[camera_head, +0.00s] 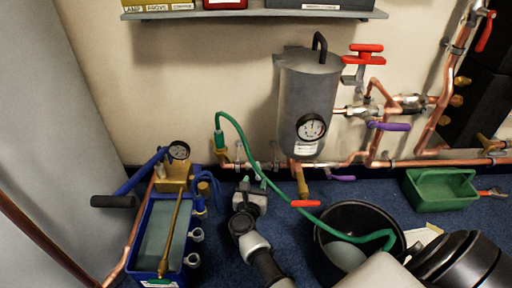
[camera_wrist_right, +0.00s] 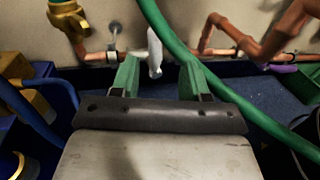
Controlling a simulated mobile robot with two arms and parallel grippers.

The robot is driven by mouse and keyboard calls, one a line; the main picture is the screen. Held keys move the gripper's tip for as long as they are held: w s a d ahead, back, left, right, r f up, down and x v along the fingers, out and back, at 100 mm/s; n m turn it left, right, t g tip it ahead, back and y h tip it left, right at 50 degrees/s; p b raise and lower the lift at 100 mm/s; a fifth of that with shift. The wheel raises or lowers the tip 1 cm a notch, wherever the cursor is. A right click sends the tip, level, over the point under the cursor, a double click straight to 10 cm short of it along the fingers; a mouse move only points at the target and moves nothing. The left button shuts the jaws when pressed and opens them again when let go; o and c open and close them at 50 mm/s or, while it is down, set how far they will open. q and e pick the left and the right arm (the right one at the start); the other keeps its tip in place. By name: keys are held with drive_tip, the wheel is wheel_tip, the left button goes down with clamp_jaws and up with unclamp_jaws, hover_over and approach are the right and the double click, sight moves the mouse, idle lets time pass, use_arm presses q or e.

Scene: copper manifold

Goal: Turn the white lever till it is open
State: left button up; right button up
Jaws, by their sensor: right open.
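The white lever (camera_wrist_right: 154,52) stands close to vertical on a copper pipe low on the wall. In the right wrist view it lies between the green fingertips of my right gripper (camera_wrist_right: 160,76), slightly beyond them and nearer the left finger. The fingers are apart, and I cannot tell whether either touches the lever. In the head view my right gripper (camera_head: 252,178) reaches the low pipe from below, left of the grey tank (camera_head: 308,100). The lever is too small to make out clearly there.
A green hose (camera_head: 262,170) passes close to the right finger and runs into a black bucket (camera_head: 350,225). A blue pump box (camera_head: 160,240) with a gauge stands at left. A red-handled valve (camera_head: 305,203) is right of the gripper. A green tray (camera_head: 440,190) lies at right.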

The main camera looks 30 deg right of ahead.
drive_tip(key=s+a+r+n+t+h+p, duration=0.1)
drive_tip(key=s+a+r+n+t+p, duration=0.1)
drive_tip(key=r+n, duration=0.3)
drive_tip(key=s+a+r+n+t+h+p, duration=0.1)
drive_tip(key=s+r+n+t+p, duration=0.2)
drive_tip(key=r, duration=1.1)
drive_tip(key=s+n+t, duration=0.1)
drive_tip(key=n, duration=0.2)
drive_tip(key=shift+s+a, duration=0.2)
drive_tip(key=shift+a, duration=0.2)
